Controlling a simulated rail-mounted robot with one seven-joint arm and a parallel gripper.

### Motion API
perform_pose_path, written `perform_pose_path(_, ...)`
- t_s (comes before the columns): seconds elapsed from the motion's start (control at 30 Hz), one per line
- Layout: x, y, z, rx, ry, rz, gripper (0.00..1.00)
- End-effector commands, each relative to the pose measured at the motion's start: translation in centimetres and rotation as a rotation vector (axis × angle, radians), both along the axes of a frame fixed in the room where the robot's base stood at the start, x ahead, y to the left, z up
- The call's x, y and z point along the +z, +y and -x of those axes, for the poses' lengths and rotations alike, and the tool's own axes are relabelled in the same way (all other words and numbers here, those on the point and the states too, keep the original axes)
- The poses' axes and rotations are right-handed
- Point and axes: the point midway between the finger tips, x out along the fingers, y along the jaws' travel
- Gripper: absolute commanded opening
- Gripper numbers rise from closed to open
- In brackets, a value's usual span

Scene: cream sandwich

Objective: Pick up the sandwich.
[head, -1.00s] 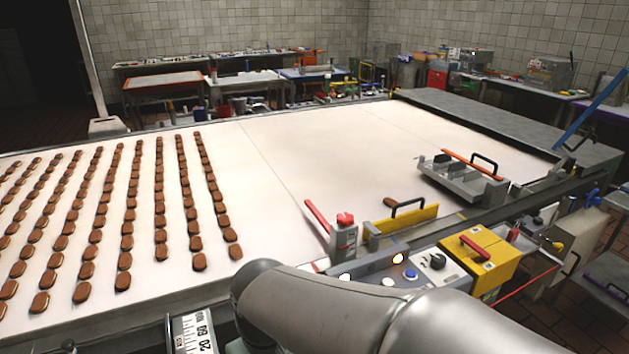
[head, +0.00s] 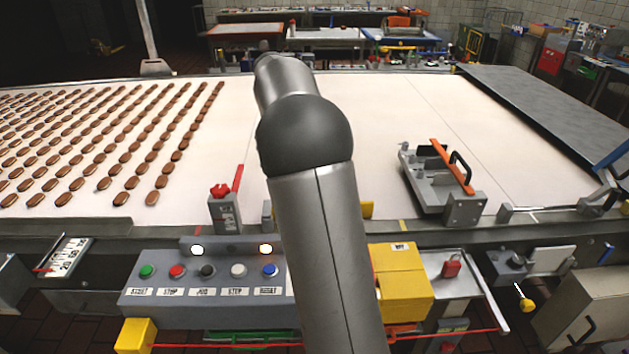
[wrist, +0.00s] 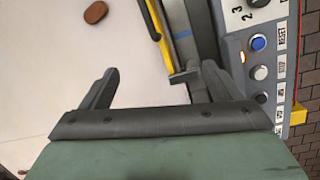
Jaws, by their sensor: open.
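A single brown oval sandwich (wrist: 95,12) lies on the white belt (wrist: 70,60) near the top of the wrist view. In the head view my arm covers the place where this lone sandwich lay earlier. My gripper (wrist: 160,68) is open and empty, its two dark fingers spread wide. The sandwich is ahead of the fingers, beyond the left one, and apart from it. Many similar sandwiches (head: 132,181) lie in rows on the left of the belt in the head view. My gripper itself does not show in the head view.
A yellow-edged bar (wrist: 155,30) and the button panel (wrist: 262,60) lie close by my right finger. In the head view, a red-topped device (head: 224,208) and a metal fixture with an orange bar (head: 438,180) stand along the belt's near edge. The belt's middle is clear.

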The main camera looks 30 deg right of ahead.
Motion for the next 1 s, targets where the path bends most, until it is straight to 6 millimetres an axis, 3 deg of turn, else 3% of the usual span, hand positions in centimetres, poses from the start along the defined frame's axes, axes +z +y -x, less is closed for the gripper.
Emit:
perform_pose_path(0.03, -1.0, -2.5, -2.2, 0.068, 0.034, 0.031, 0.85)
perform_pose_path(0.1, -1.8, -5.2, -4.3, 0.169, 0.081, 0.069, 0.85)
perform_pose_path(0.2, -2.9, -8.1, -6.3, 0.292, 0.145, 0.111, 0.85)
perform_pose_path(0.3, -3.8, -9.7, -7.5, 0.385, 0.195, 0.136, 0.85)
perform_pose_path(0.57, -6.2, -11.4, -8.1, 0.468, 0.242, 0.154, 0.85)
perform_pose_path(1.0, -14.3, -14.6, -7.1, 0.466, 0.241, 0.154, 0.85)
